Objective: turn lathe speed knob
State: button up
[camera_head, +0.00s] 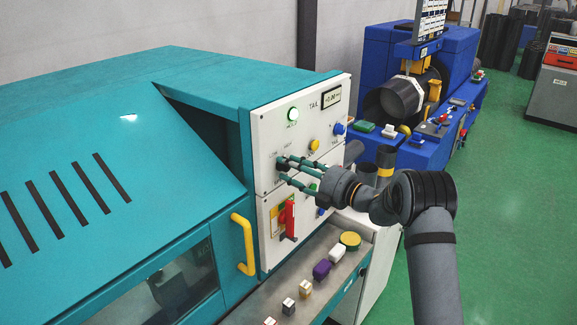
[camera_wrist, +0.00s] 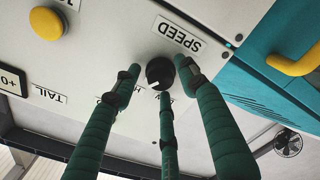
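The speed knob (camera_wrist: 160,73) is small, round and black with a white pointer mark. It sits beside the SPEED label (camera_wrist: 178,33) on a white panel (camera_head: 262,130) on the teal lathe (camera_head: 150,75). My gripper (camera_wrist: 158,78) has three green fingers, spread around the knob in the wrist view. The left finger shows a gap to the knob; the right fingertip is very close, and I cannot tell if it touches. The lower finger points at the knob. In the head view my gripper (camera_head: 284,168) is at the panel, and its fingers partly cover the knob.
A lit green button (camera_head: 293,114), a yellow button (camera_head: 313,145) and a blue button (camera_head: 338,128) are nearby on the panel. A red lever (camera_head: 288,221) is below. A yellow handle (camera_head: 243,245) is at the left. Several small blocks lie on the ledge (camera_head: 285,287) below.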

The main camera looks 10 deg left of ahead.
jog(key=o, duration=0.3)
jog(key=v, duration=0.6)
dwell(0.5)
jog(key=x, duration=0.6)
jog(key=shift+a, duration=0.15)
jog(key=n, duration=0.5)
jog(key=shift+f, duration=0.1)
jog(key=shift+d, duration=0.2)
